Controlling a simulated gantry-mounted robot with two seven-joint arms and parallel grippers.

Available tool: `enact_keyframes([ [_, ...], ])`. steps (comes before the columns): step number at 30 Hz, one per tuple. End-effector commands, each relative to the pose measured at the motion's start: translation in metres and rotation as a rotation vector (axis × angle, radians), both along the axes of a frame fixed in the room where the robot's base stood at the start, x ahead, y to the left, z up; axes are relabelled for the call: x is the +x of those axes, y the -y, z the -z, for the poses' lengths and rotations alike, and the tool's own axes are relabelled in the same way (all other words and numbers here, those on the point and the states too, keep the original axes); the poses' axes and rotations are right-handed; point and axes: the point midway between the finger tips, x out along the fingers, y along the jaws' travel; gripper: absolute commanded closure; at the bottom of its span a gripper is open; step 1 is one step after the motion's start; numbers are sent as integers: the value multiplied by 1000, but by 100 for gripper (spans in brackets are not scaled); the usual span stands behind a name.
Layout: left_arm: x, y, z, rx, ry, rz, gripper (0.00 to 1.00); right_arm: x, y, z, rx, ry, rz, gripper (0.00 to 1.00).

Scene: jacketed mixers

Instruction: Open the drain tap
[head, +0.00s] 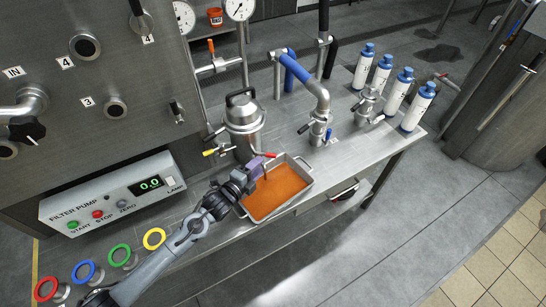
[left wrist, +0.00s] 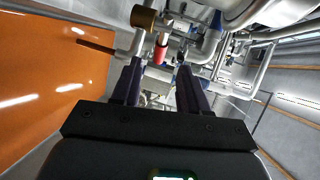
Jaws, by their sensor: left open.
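A tap with a red handle (head: 271,155) sits low on the front of the steel lidded vessel (head: 243,118), by the back edge of a tray (head: 252,217) of orange liquid. I take it for the drain tap. In the left wrist view the red handle (left wrist: 162,51) shows just beyond the gap between my fingertips, near a brass-coloured part (left wrist: 143,17). My left gripper (head: 266,162) is open above the tray, close to the handle; I cannot tell whether it touches. The gripper partly hides the tap body. My right gripper is not in view.
A filter pump box (head: 118,194) and coloured rings (head: 154,238) lie to the left. A yellow-handled valve (head: 216,151) is left of the vessel. A blue-sleeved pipe (head: 296,70) and several white bottles (head: 383,73) stand to the right. The front-right bench top is mostly clear.

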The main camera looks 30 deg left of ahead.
Motion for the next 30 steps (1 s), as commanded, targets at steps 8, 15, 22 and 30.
enact_keyframes([
  [8,38,5,7,-2,2,-1,56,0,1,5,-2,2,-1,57],
  [15,75,10,13,-3,1,0,56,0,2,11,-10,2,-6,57],
  [22,95,12,18,-2,0,1,56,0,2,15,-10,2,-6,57],
  [30,99,13,18,-1,-1,1,56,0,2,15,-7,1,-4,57],
])
